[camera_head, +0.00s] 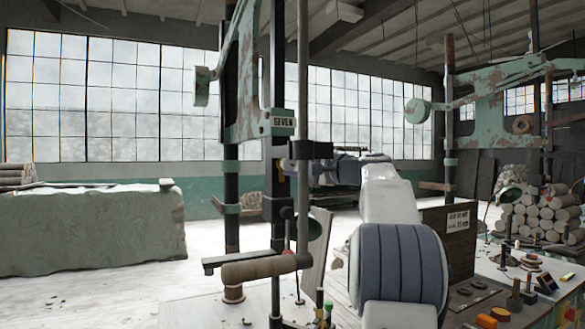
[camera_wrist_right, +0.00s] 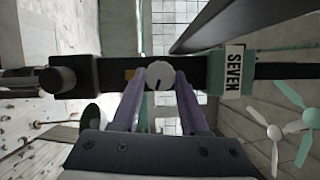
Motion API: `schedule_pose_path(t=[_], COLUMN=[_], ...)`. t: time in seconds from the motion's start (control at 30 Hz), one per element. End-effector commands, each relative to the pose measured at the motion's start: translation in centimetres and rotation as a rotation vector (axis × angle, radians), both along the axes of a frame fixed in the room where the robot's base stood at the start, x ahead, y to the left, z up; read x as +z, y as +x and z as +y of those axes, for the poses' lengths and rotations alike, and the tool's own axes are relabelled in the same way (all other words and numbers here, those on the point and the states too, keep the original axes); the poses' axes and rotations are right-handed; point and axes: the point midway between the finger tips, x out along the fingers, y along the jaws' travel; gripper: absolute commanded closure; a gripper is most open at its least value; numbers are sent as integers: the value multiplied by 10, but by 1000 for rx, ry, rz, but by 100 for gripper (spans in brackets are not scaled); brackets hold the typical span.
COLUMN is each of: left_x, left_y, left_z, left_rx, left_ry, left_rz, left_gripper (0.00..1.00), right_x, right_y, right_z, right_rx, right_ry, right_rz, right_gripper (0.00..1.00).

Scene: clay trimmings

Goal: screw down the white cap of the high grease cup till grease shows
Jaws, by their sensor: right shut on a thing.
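The white cap (camera_wrist_right: 159,75) of the high grease cup faces the right wrist camera, with a short dark line on its face. My right gripper (camera_wrist_right: 160,88) is shut on it, its two purple fingers on either side. Behind the cap is a dark machine post (camera_wrist_right: 100,74) with a SEVEN label (camera_wrist_right: 234,70). In the head view my right gripper (camera_head: 290,166) is at the post below the SEVEN label (camera_head: 283,121); the cap cannot be made out there. My left gripper is not in view.
A thin upright rod (camera_head: 303,90) stands close to my right gripper. Below is a brown roller-shaped piece (camera_head: 258,268) on an arm. A bench with small tools (camera_head: 500,295) is at the lower right. Open floor (camera_head: 80,300) lies at the left.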

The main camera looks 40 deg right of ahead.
Motion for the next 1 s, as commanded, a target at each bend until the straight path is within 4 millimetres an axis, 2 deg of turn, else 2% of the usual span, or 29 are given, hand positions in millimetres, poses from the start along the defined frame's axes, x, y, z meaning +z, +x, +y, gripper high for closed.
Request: schedule_pose_path(t=[0.37,0.4,0.43,0.47,0.8,0.87,1.0], left_x=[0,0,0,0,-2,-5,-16], left_y=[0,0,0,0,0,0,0], left_z=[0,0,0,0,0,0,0], left_rx=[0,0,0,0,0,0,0], left_ry=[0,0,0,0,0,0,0], left_rz=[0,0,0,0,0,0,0], left_gripper=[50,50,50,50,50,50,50], right_x=[0,0,0,0,-1,-2,-5], right_y=[0,0,0,0,-2,-6,-28], right_z=[-1,-1,-1,-1,-1,-2,-5], right_rx=[-3,-3,-3,-3,-2,-3,-6], right_ry=[3,3,3,3,2,2,1], right_rz=[0,0,0,0,0,0,-1], right_gripper=[100,45,33,26,26,26,26])
